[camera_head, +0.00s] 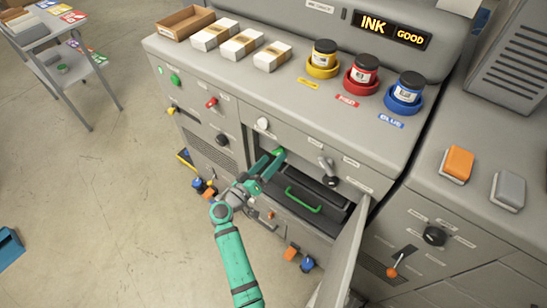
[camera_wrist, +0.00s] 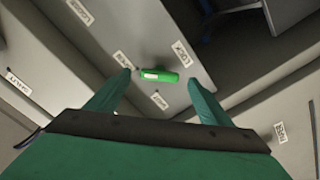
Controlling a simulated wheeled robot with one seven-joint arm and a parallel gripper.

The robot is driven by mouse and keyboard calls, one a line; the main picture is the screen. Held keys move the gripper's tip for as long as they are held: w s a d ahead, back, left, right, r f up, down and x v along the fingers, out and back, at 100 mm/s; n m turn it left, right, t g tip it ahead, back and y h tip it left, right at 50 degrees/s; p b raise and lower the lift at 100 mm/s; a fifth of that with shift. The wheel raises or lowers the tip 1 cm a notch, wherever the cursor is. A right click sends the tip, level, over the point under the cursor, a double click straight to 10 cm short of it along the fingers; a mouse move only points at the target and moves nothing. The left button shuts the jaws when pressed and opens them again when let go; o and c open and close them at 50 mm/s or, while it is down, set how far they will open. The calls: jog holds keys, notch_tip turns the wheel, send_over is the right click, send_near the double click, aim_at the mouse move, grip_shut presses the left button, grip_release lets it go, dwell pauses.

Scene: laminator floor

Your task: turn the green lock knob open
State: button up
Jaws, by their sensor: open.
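The green lock knob (camera_head: 279,152) is on the grey machine's front, at the upper left corner of an open bay. In the wrist view the knob (camera_wrist: 160,75) is a short green bar with a pale mark, lying nearly level across the picture. In the wrist view my gripper (camera_wrist: 159,78) has one fingertip on each side of the knob, with a visible gap at both sides. I cannot tell how far the tips are from the panel.
A grey door (camera_head: 345,260) stands open at the right of the bay. A dark drawer with a green handle (camera_head: 303,199) sits inside the bay. Open floor lies left.

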jog(key=v, duration=0.8)
jog(key=shift+s+a, duration=0.2)
jog(key=shift+s, duration=0.05)
